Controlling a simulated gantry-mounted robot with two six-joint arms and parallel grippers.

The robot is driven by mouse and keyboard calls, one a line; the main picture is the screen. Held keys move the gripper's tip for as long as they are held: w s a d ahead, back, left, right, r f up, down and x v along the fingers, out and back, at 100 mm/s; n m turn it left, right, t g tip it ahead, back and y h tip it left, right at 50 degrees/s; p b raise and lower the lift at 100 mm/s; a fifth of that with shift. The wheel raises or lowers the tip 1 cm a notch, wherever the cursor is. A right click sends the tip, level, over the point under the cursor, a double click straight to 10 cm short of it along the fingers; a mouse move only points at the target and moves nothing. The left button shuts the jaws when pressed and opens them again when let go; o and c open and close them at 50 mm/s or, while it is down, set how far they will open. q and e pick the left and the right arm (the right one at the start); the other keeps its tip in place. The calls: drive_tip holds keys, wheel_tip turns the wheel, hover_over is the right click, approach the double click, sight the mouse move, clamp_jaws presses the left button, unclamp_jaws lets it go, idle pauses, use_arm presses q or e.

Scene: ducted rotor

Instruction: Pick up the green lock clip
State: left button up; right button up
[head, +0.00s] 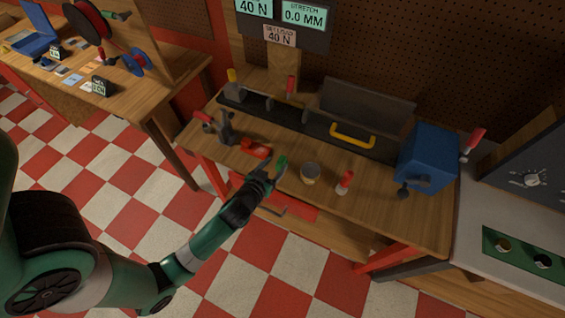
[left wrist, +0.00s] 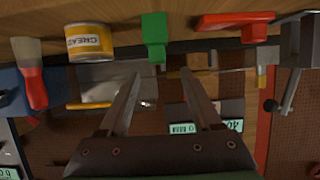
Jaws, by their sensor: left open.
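The green lock clip (head: 281,162) is on the wooden workbench (head: 232,175) near its front edge, just beyond my left gripper (head: 270,176). In the left wrist view the green clip (left wrist: 155,38) is upright in the picture, at the top centre. The fingers of my left gripper (left wrist: 161,73) are apart with nothing between them. The clip is just past the fingertips and roughly in line with the gap. I cannot tell whether a finger touches it. My right gripper does not show.
A grease can (left wrist: 90,42) and a red-handled brush (left wrist: 32,75) are on one side of the clip. A red tool (left wrist: 235,21) is on the other. Behind are a dark rail fixture with a yellow handle (head: 352,140) and a blue box (head: 430,150).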

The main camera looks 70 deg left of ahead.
sight(284, 156)
use_arm(q)
drive_tip(key=x, duration=0.3)
drive_tip(key=shift+w+a, duration=0.25)
drive_tip(key=shift+w, duration=0.05)
drive_tip(key=shift+w+a+f+b, duration=0.15)
drive_tip(key=shift+f+b, duration=0.15)
drive_tip(key=b+x, duration=0.1)
drive_tip(key=x, duration=0.3)
drive_tip(key=shift+w+a+f, duration=0.1)
drive_tip(key=shift+w+f, duration=0.15)
clamp_jaws()
